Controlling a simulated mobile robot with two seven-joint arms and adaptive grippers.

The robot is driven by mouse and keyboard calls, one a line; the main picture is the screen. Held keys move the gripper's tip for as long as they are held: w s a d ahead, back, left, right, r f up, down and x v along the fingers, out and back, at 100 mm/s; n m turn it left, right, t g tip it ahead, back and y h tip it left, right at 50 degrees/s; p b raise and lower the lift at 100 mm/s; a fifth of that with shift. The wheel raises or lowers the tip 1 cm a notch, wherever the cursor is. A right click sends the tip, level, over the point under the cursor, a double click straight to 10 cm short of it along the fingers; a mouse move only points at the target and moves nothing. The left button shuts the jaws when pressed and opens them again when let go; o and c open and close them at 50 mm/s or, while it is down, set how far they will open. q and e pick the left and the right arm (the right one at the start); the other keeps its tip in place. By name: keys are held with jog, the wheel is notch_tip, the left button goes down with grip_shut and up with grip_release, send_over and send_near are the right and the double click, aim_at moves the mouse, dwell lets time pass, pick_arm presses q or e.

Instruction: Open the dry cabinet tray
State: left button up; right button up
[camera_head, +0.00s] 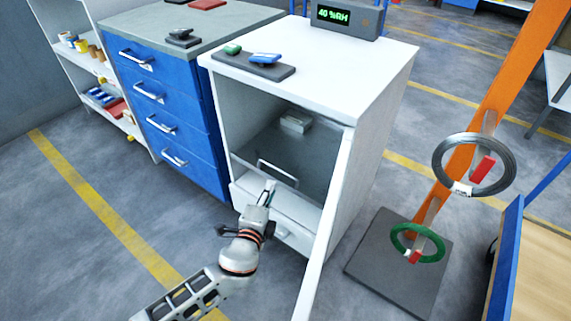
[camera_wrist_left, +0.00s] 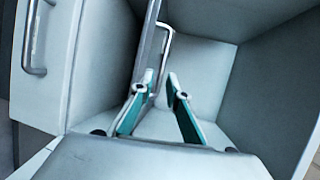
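The white dry cabinet (camera_head: 372,95) stands in the middle of the head view with its door (camera_head: 322,250) swung open to the right. Inside is a grey tray (camera_head: 300,150) with a small pale box (camera_head: 295,121) on it and a metal bar handle (camera_head: 277,174) at its front edge. The handle also shows in the left wrist view (camera_wrist_left: 168,42), just beyond my fingertips. My left gripper (camera_head: 269,187) is at the cabinet's opening by the handle. Its teal fingers (camera_wrist_left: 160,78) are apart, with the handle's lower end seen between them; contact cannot be told. My right gripper is out of view.
A blue drawer cabinet (camera_head: 190,110) stands at the left. A post stand with a wire coil (camera_head: 438,165) and a green coil (camera_head: 432,250) is at the right. The open door borders my arm's right side.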

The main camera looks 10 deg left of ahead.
aim_at(278, 180)
pick_arm(q)
jog(key=x, duration=0.3)
jog(key=b+x, duration=0.1)
jog(key=x, duration=0.2)
jog(key=b+x, duration=0.1)
jog(key=x, duration=0.2)
jog(key=shift+r, duration=0.4)
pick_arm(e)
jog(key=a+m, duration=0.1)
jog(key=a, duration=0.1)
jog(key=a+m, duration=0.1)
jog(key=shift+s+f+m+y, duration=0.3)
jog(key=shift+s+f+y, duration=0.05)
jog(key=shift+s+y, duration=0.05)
pick_arm(q)
grip_shut()
